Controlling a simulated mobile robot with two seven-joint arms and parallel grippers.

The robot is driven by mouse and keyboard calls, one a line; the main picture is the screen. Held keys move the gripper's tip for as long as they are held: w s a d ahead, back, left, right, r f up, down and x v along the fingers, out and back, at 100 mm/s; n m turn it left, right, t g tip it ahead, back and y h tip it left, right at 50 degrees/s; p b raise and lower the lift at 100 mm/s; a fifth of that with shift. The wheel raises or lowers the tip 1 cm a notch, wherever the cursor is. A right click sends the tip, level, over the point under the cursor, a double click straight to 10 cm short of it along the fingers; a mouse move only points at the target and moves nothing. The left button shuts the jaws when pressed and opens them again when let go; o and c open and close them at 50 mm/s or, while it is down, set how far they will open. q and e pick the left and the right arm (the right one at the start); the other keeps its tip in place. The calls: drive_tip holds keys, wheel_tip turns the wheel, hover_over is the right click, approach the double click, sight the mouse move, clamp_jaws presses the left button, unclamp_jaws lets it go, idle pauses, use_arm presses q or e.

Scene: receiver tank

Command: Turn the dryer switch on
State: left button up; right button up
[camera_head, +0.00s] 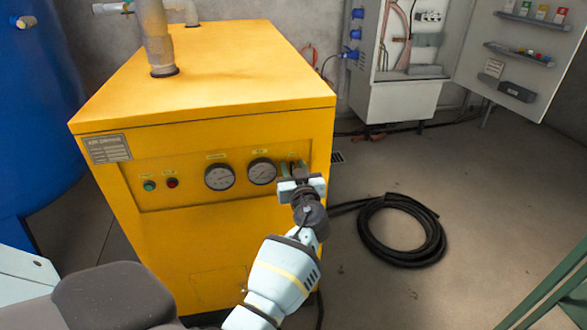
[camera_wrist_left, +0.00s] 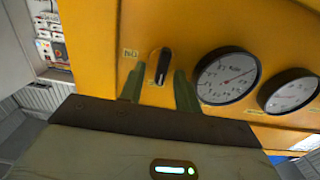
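The yellow dryer (camera_head: 200,80) stands in the middle of the head view, with a control panel on its front. My left gripper (camera_head: 294,168) is at the right end of this panel and hides most of the switch there. In the left wrist view the dryer switch (camera_wrist_left: 164,66) is a black knob on a round base, with an upside-down "ON" label (camera_wrist_left: 131,53) beside it. The left gripper's two fingers (camera_wrist_left: 159,85) are apart, one on each side of the knob's near end. Contact cannot be told. My right gripper is not in view.
Two gauges (camera_head: 219,176) and green and red buttons (camera_head: 150,185) sit left of the switch. A coiled black hose (camera_head: 433,240) lies on the floor at right. A blue tank (camera_head: 35,110) is at left. An open electrical cabinet (camera_head: 395,100) stands behind.

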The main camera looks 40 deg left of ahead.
use_arm(q)
drive_tip(key=shift+c, duration=0.4)
clamp_jaws()
